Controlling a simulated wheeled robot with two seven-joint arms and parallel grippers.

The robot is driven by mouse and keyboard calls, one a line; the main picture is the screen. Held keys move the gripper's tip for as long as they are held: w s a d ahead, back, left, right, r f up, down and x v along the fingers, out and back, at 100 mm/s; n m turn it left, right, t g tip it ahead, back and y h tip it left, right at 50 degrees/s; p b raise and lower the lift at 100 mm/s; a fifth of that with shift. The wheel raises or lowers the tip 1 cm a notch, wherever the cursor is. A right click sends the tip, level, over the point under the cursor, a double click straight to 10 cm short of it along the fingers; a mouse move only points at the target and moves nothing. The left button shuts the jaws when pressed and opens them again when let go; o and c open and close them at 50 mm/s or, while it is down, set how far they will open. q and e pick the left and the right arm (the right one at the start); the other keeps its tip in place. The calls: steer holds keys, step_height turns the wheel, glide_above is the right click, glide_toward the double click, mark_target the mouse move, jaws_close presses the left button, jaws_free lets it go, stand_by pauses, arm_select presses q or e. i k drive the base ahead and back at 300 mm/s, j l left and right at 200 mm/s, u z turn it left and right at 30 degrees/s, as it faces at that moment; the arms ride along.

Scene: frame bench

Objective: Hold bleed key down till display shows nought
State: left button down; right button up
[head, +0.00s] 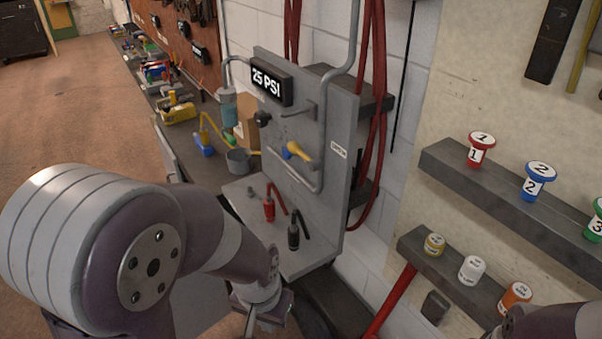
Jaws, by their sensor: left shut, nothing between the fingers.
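The display (271,81) on the grey upright panel (334,185) reads 25 PSI. A black knob (263,118) sits below it, and a yellow-handled lever (298,151) with a blue part is lower on the panel. I cannot tell which part is the bleed key. My left arm crosses the lower left, and my left gripper (264,318) is at the bottom edge, partly cut off, below and in front of the panel's grey ledge. It is shut and appears apart from the panel controls. My right gripper is out of view; only part of my right arm shows at lower right.
A red fitting (268,208) and a black fitting (293,237) stand on the ledge. Red hoses (377,120) hang behind the panel. A bench (172,140) with tools runs back left. Wall shelves (500,180) with numbered knobs are at right.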

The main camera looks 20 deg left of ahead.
mark_target(287, 156)
steer(key=i+j, duration=0.9)
steer(key=j, duration=0.15)
